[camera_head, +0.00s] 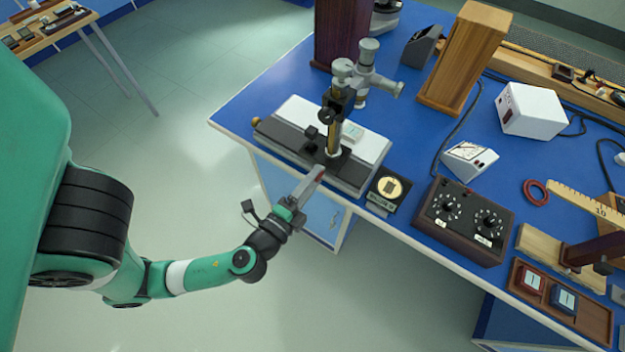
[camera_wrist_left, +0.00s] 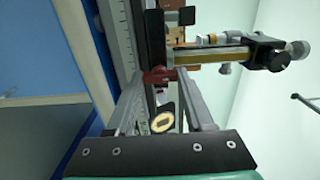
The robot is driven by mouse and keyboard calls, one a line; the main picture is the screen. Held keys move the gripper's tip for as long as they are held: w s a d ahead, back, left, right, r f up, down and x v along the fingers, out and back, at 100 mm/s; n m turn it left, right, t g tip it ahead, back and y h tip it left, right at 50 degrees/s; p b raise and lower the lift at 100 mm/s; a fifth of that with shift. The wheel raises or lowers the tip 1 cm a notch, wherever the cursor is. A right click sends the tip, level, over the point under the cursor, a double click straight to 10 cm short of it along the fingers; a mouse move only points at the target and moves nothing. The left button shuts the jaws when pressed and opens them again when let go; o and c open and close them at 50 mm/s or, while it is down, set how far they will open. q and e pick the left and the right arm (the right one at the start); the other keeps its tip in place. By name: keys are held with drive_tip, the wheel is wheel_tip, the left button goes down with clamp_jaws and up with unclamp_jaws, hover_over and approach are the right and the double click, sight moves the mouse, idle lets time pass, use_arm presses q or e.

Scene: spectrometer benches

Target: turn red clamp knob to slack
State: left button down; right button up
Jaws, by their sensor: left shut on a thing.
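The red clamp knob (camera_wrist_left: 158,76) shows in the left wrist view at the foot of the microscope's brass-coloured column, between my fingertips. My left gripper (camera_head: 319,170) reaches the front of the microscope base (camera_head: 366,182) from the lower left and is shut on the knob. Its two fingers also show in the left wrist view (camera_wrist_left: 160,78), one on each side of the knob. The travelling microscope (camera_head: 355,75) stands upright on its base on the blue bench. In the head view the fingers mostly hide the knob, and its turn angle cannot be told. My right gripper is not in view.
A small dark stand with a yellow disc (camera_head: 390,187) sits close to the right of my gripper. A dark box with two dials (camera_head: 462,222) is farther right. A wooden block (camera_head: 462,60) stands behind. The floor in front of the bench is clear.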

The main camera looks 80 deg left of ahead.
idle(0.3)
use_arm(q)
drive_tip(key=shift+c, duration=1.4)
unclamp_jaws()
